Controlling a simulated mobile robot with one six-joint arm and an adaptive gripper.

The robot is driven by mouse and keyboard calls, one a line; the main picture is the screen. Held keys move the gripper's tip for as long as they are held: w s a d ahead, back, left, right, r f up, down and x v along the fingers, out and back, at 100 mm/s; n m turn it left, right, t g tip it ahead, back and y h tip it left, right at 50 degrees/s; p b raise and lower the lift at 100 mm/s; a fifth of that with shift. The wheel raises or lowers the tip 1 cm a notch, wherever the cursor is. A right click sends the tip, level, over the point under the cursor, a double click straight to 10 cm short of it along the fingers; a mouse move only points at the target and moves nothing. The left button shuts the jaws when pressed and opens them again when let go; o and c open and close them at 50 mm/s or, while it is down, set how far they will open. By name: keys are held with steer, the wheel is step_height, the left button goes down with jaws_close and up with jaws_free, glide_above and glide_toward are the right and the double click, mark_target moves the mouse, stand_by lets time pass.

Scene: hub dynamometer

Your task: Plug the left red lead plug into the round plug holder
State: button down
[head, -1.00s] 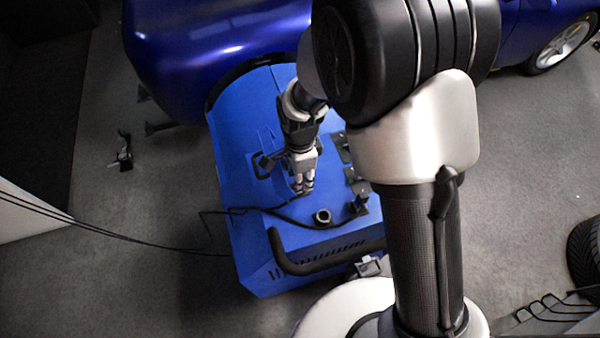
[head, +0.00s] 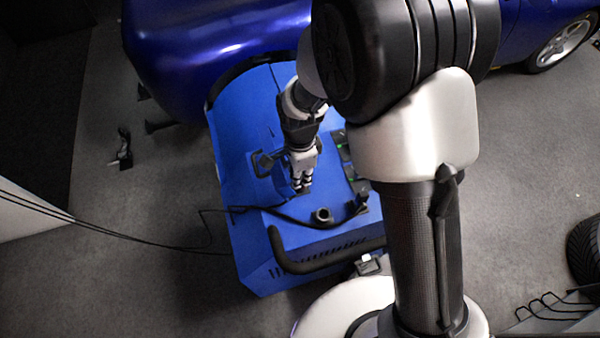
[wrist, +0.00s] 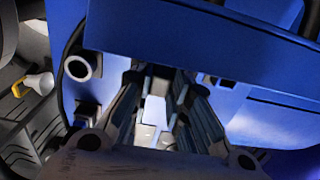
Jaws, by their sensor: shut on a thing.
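My gripper (head: 303,187) points down over the top of the blue dynamometer unit (head: 250,225) in the head view. In the wrist view its fingers (wrist: 155,105) are close together around something small. That held thing is mostly hidden by the fingers, and I see no red on it. The round plug holder (head: 322,215) is a short dark ring on the unit's top, a little in front of and right of my gripper. The ring also shows at the left of the wrist view (wrist: 82,66), with its opening empty. I cannot pick out the left red lead plug by colour.
A black plug-like fitting (head: 359,203) stands right of the ring. A dark cable (head: 285,217) runs across the top from the left. A thick black handle (head: 300,268) lines the front edge. A small panel with green lights (head: 343,150) lies right of my gripper.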

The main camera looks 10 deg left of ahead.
steer(key=shift+r, duration=0.2)
steer(key=shift+r+p, duration=1.65)
steer(key=shift+r, duration=0.3)
steer(key=s+d, duration=0.7)
steer(key=d, duration=0.1)
steer(key=shift+b, duration=0.3)
stand_by(0.4)
steer(key=shift+f, duration=0.15)
steer(key=shift+f+b, duration=0.35)
steer(key=shift+s+f, duration=0.1)
stand_by(0.7)
steer(key=shift+f+b, duration=1.25)
steer(key=shift+f, duration=0.15)
